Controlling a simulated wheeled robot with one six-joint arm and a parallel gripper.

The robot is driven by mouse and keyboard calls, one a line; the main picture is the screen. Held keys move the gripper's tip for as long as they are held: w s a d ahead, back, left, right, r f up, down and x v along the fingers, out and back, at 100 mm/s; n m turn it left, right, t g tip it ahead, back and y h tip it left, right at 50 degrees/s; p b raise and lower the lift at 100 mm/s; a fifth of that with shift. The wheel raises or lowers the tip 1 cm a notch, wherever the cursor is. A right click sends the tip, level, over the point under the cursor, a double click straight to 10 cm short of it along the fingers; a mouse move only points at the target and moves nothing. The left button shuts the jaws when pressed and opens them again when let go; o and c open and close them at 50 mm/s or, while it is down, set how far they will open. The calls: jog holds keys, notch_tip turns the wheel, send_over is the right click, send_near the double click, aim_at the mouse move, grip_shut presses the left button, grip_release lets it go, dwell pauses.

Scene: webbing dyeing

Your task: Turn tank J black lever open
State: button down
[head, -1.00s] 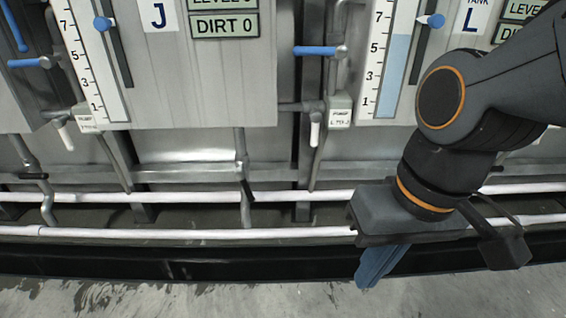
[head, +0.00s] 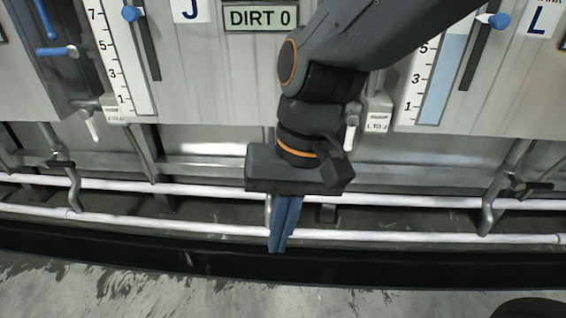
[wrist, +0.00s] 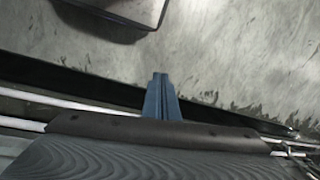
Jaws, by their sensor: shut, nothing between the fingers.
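Tank J (head: 190,9) is the grey tank at the upper left in the head view, with a "J" sign and a "DIRT 0" display. Its drain pipe and black lever are hidden behind my gripper and arm. My gripper (head: 277,248) hangs in front of the tank's lower part, blue fingers pointing down past the white pipes, shut and empty. In the wrist view its fingers (wrist: 160,78) show together over the floor. I cannot tell whether it touches anything.
Other black levers sit on pipes at left (head: 60,164) and right (head: 530,188). White horizontal pipes (head: 420,237) run along the front above a black curb (head: 430,270). A transfer box (head: 377,115) with a white-handled lever is right of my arm.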

jog(key=w+f+m+g+y+p, duration=0.1)
jog(key=w+f+m+y+p, duration=0.15)
jog(key=w+m, duration=0.6)
jog(key=w+f+m+g+y+p, duration=0.15)
jog(key=w+m+y+p, duration=0.35)
jog(key=m, duration=0.7)
jog(key=w+d+f+m+t+y+p, duration=0.1)
jog(key=w+d+f+m+t+y, duration=0.1)
jog(key=w+d+f+m+t, duration=0.45)
jog(key=w+d+f+m+t+y+p, duration=0.1)
jog(key=w+d+f+m, duration=0.3)
jog(key=w+d+m, duration=0.65)
jog(key=a+f+m+b, duration=0.1)
jog(key=a+f, duration=0.1)
jog(key=a, duration=0.5)
jog(key=a+f+m+b, duration=0.1)
jog(key=a+f+b, duration=0.1)
jog(key=a, duration=0.6)
jog(key=shift+w+f, duration=0.25)
jog(key=shift+f, duration=0.6)
jog(key=shift+m, duration=0.35)
